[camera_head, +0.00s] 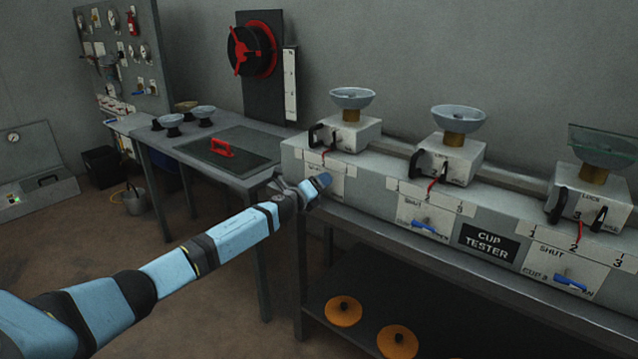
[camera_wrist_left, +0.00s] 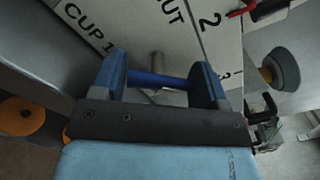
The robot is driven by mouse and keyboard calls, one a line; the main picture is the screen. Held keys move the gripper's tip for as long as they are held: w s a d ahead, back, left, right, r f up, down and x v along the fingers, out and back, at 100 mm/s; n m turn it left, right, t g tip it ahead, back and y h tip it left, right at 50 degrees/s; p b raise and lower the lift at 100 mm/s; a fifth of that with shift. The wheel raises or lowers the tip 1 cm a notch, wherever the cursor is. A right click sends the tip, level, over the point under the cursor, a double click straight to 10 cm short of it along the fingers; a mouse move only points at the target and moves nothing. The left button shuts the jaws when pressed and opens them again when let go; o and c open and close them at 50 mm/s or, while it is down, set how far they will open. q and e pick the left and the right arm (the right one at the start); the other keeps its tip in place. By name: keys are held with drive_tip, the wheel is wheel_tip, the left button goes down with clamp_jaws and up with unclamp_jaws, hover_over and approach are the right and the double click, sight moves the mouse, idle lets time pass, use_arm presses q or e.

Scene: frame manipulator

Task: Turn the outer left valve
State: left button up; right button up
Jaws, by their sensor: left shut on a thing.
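My left gripper (camera_head: 316,186) reaches from the left to the front of the cup tester, at the leftmost of its valve panels (camera_head: 325,178). In the left wrist view its two blue fingers (camera_wrist_left: 162,82) are shut on the blue handle of the outer left valve (camera_wrist_left: 155,79). The handle lies across between the fingers, with a grey stem (camera_wrist_left: 157,60) behind it. The panel there reads CUP 1. In the head view the gripper hides this handle. My right gripper is in neither view.
A middle valve (camera_head: 425,227) and a right valve (camera_head: 570,284) have similar blue handles. Cups on locks (camera_head: 352,98) stand above. Orange discs (camera_head: 343,310) lie on the lower shelf. A side table (camera_head: 225,175) with a red handle (camera_head: 221,148) stands left.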

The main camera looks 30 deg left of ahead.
use_arm(q)
drive_tip(key=n+p, duration=0.1)
drive_tip(key=n, duration=0.2)
drive_tip(key=shift+r, duration=0.15)
drive_tip(key=shift+a+n+p, duration=0.1)
drive_tip(key=shift+n+p, duration=0.55)
drive_tip(key=shift+n, duration=0.15)
drive_tip(key=shift+n+p, duration=0.55)
drive_tip(key=shift+n, duration=0.95)
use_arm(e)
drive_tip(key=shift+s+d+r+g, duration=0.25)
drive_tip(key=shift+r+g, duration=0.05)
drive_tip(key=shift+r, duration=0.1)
use_arm(q)
drive_tip(key=shift+n+p, duration=0.3)
drive_tip(key=shift+p, duration=0.05)
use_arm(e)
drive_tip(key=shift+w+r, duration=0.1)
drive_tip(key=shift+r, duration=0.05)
use_arm(q)
drive_tip(key=o, duration=0.9)
drive_tip(key=shift+f, duration=0.2)
